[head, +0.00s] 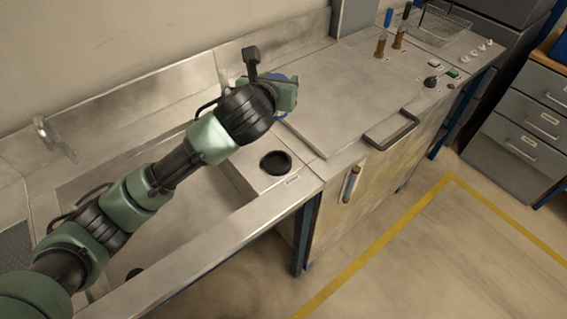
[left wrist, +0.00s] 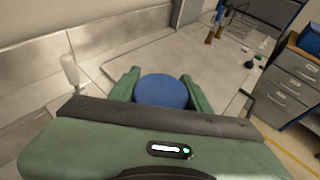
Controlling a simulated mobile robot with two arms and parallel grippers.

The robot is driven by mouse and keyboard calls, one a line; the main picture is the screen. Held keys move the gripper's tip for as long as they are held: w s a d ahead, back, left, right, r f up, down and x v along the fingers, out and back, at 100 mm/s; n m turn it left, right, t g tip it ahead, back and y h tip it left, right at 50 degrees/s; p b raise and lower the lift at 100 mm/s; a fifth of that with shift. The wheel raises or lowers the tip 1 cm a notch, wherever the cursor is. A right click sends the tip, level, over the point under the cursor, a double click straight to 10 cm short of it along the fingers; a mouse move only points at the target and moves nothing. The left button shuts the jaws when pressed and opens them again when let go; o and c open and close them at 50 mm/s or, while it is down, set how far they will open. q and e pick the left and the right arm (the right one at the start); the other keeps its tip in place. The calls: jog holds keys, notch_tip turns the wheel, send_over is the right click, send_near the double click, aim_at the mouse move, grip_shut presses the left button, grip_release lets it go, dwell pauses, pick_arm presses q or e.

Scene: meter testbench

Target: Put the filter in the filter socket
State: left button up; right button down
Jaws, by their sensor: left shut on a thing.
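My left gripper (head: 290,93) is above the metal bench, its arm coming in from the left. It is shut on the filter, a round blue thing (left wrist: 162,92) between the two green fingers in the left wrist view. In the head view only bits of blue show around the gripper, and the wrist hides most of the filter. The filter socket appears to be the black round ring (head: 275,163) set in the bench strip beside the sink. It looks empty, and the gripper is apart from it, farther back. My right gripper is not in view.
A sink basin (head: 230,215) lies under my left arm. A raised metal panel (head: 345,95) is to the right, with a dark handle (head: 391,129) at its front. Grey drawers (head: 530,115) are beyond.

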pick_arm(q)
notch_tip(320, 180, down, 20)
jog(key=shift+w+r+p, duration=0.1)
jog(key=shift+r+p, duration=0.15)
jog(key=shift+p, duration=0.15)
jog(key=shift+f, duration=0.1)
jog(key=o, duration=1.5)
jog(key=v, duration=1.2)
